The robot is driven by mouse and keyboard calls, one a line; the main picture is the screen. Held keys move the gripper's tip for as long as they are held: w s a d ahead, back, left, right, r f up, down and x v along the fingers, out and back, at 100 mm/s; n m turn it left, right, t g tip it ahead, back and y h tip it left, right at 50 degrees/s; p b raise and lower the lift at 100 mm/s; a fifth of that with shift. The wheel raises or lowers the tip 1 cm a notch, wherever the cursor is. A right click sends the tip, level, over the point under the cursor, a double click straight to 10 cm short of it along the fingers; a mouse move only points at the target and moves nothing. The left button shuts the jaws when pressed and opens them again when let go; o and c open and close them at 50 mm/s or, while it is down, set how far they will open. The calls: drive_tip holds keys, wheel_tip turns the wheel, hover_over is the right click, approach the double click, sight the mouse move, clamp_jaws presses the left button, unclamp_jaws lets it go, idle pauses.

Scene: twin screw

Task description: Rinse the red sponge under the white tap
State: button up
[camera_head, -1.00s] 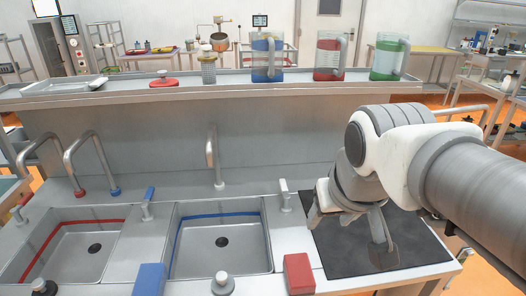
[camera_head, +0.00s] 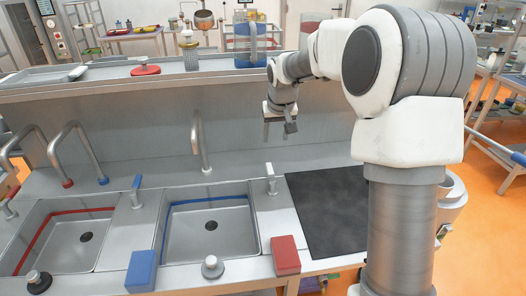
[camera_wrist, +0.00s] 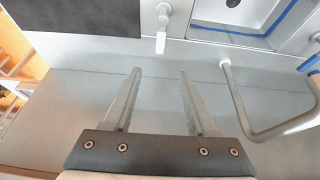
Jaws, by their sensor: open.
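The red sponge (camera_head: 285,255) is a block at the counter's front edge, right of the blue-striped sink (camera_head: 190,235). The white tap (camera_head: 200,140), a grey bent pipe with a pale base, stands behind that sink; its pipe also shows at right in the wrist view (camera_wrist: 240,105). A white lever (camera_head: 270,180) stands right of the sink and shows at the top of the wrist view (camera_wrist: 162,28). My gripper (camera_head: 281,133) is open and empty, pointing down above the back of the counter, right of the tap and apart from the sponge. Its fingers show in the wrist view (camera_wrist: 160,75).
A blue sponge (camera_head: 141,270) and a round grey knob (camera_head: 212,266) sit along the front edge. Taps with red and blue bases stand at left behind the red-striped sink (camera_head: 70,235). A black mat (camera_head: 325,215) lies clear at right. A raised shelf (camera_head: 160,82) runs behind.

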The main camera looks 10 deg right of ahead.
sight(270, 167)
drive_tip(key=x, duration=1.3)
drive_tip(key=p+x, duration=0.1)
drive_tip(key=x, duration=0.5)
drive_tip(key=shift+w+a, duration=0.1)
drive_tip(key=shift+w, duration=0.4)
clamp_jaws()
idle(0.5)
